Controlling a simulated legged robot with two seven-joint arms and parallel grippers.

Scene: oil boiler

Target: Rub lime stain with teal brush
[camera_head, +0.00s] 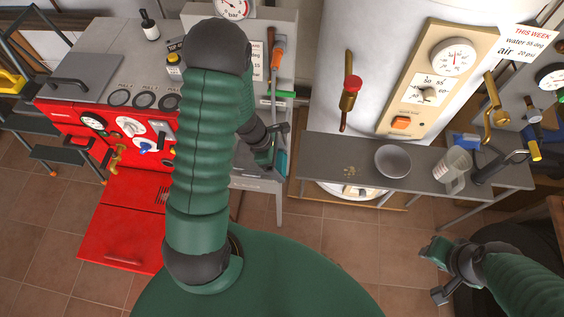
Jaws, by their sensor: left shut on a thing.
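My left gripper (277,142) is beside the grey side stand, partly hidden by my own arm. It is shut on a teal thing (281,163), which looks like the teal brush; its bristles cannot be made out. A small patch of tan specks (352,171), which may be the lime stain, lies on the left part of the grey shelf (325,150) before the white boiler. The teal thing is left of this patch and apart from it. My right gripper (437,272) is open and empty at the lower right, over the floor.
A grey bowl (393,161), a clear jug (454,168) and a blue item (465,141) stand on the shelf, right of the patch. A red-handled valve (351,90) juts from the boiler above the shelf. A red machine (120,215) stands at left.

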